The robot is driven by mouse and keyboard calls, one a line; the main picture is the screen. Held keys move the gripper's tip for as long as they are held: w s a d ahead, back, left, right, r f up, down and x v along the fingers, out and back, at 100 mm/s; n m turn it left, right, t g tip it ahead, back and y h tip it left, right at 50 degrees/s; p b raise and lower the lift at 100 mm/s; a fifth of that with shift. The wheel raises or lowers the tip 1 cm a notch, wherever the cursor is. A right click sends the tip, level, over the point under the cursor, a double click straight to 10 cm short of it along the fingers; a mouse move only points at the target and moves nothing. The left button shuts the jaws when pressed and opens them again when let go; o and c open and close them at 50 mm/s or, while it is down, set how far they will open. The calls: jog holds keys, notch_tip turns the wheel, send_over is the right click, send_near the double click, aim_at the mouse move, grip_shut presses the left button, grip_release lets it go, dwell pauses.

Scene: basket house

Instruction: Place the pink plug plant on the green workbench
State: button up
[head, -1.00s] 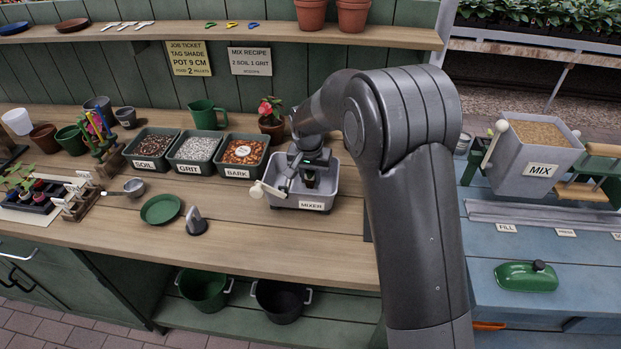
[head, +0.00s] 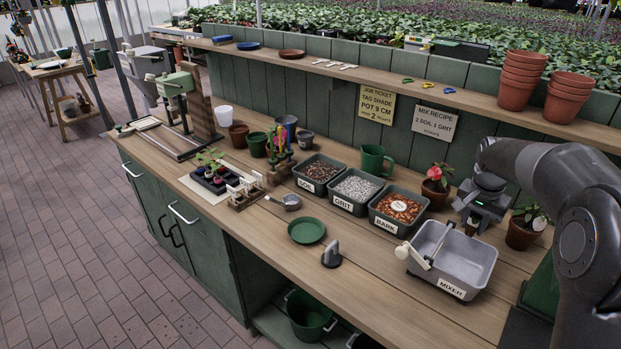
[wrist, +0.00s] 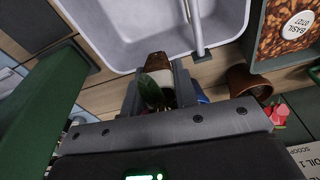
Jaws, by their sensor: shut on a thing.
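My gripper (head: 480,218) is behind the grey mixer tray, over the back of the green workbench (head: 400,322) with its wooden top. In the wrist view, my gripper (wrist: 160,90) is shut on a small plug plant (wrist: 152,92). It has green leaves and a brown end with a pale band. A dark tray (head: 222,190) with leafy plants and several coloured plugs sits at the left of the bench.
The mixer (head: 455,262) is in front of my gripper. A red-flowered pot plant (head: 437,188) stands to its left and another pot plant (head: 524,228) to its right. Soil, grit and bark bins (head: 398,208) stand left of the mixer. The bench front has bare wood.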

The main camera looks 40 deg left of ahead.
jog(key=w+f+n, duration=0.1)
jog(key=w+f, duration=0.1)
jog(key=w, duration=0.7)
jog(key=shift+w+d, duration=0.15)
jog(key=shift+w, duration=0.05)
jog(key=shift+f, duration=0.1)
notch_tip(320, 180, down, 10)
jog(key=shift+r, duration=0.15)
jog(key=o, duration=0.9)
jog(key=shift+o, duration=0.2)
notch_tip(320, 180, up, 12)
jog(key=s, duration=0.1)
jog(key=shift+s, duration=0.4)
